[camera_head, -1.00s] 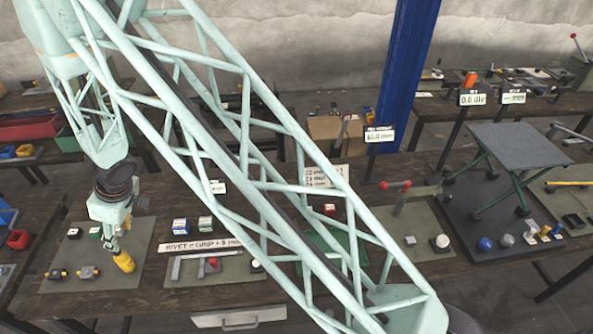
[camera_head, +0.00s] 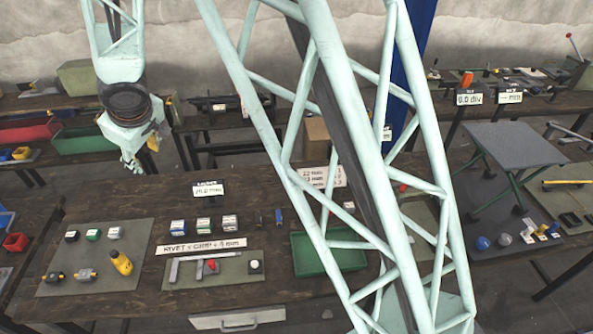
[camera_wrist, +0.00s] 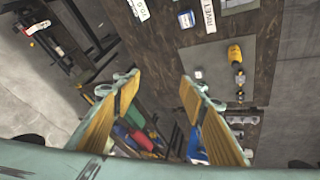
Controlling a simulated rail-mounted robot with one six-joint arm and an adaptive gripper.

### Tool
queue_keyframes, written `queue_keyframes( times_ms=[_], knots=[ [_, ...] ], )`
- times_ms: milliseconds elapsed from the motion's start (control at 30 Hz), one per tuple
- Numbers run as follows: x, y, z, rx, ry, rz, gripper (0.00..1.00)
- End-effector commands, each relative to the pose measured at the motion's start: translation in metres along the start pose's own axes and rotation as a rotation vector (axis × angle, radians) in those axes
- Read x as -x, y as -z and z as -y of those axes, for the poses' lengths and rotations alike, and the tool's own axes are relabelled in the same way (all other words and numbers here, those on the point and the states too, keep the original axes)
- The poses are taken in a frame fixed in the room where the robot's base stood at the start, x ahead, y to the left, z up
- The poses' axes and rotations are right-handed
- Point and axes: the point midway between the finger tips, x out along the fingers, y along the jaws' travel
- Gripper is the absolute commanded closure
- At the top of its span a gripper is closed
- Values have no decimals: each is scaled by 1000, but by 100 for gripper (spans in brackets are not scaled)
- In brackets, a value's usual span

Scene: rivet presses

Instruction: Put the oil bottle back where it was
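The yellow oil bottle (camera_head: 122,262) stands on the grey mat (camera_head: 60,288) at the left of the workbench, close to the small black and grey blocks at the mat's front. It also shows in the wrist view (camera_wrist: 235,55), on the mat. My gripper (camera_head: 130,160) is well above and behind the bottle, near the back edge of the bench. In the wrist view its two yellow-padded fingers (camera_wrist: 158,88) are spread wide apart with nothing between them.
Red and green bins (camera_head: 85,138) stand on the rear bench behind my gripper.

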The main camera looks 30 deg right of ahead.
Motion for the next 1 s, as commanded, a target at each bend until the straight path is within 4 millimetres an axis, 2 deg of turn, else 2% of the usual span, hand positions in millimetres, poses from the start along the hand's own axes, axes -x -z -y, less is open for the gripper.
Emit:
queue_keyframes(
  times_ms=[33, 200, 500, 800, 1000],
  knots=[
    [12, -2, -10, -13, -16, -1, 61],
    [50, -15, -39, -58, -67, 9, 61],
    [116, -46, -80, -138, -143, 35, 61],
    [180, -85, -108, -220, -198, 67, 61],
    [222, -115, -118, -276, -224, 91, 61]
  ],
)
